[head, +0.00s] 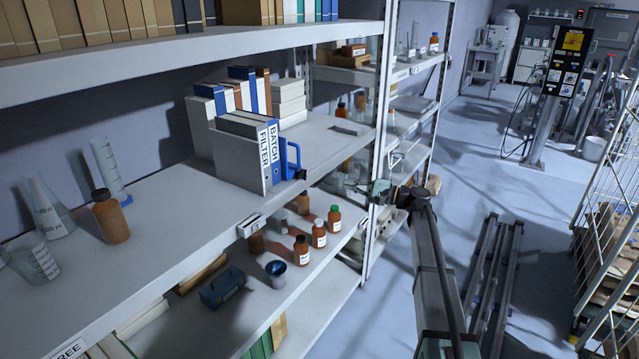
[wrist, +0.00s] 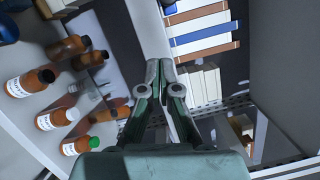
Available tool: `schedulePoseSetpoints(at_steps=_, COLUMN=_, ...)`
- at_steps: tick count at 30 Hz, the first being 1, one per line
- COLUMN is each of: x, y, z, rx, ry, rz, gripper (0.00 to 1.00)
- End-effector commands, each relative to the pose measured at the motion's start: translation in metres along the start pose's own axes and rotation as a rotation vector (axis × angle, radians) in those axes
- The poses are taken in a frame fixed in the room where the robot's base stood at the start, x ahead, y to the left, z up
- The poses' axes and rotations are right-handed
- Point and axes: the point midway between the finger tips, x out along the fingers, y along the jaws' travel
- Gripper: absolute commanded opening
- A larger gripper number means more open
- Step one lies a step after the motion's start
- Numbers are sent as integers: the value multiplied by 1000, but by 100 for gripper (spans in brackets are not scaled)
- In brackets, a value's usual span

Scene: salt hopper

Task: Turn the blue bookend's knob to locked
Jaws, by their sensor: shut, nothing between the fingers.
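The blue bookend (head: 292,156) stands upright on the middle shelf, at the right end of the binders marked BATCH and FILTER. A small dark knob (head: 300,174) shows at its lower front; its setting is too small to read. My gripper (head: 381,188) is in front of the shelf unit near an upright, to the right of the bookend and apart from it. In the wrist view my gripper (wrist: 160,66) is shut and empty, its fingertips together. A bit of dark blue shows at the top edge there; I cannot tell whether it is the bookend.
Brown bottles (head: 319,233) stand on the lower shelf (head: 335,268), beside a dark blue toolbox-like case (head: 222,287). A shelf upright (head: 382,135) is close to my gripper. A glass cylinder (head: 110,168) and brown bottle (head: 111,216) stand left. The middle shelf is bare before the binders.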

Motion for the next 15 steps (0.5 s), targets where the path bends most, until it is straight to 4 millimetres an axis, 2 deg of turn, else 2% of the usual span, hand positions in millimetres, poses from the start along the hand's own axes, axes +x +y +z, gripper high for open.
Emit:
schedulePoseSetpoints(at_steps=5, x=11, y=0, z=1, rx=22, ry=0, rz=3, gripper=0)
schedulePoseSetpoints(at_steps=8, x=24, y=0, z=1, rx=21, ry=-1, rz=4, gripper=0)
schedulePoseSetpoints(at_steps=15, x=70, y=-1, z=0, rx=20, ry=-1, rz=4, gripper=0)
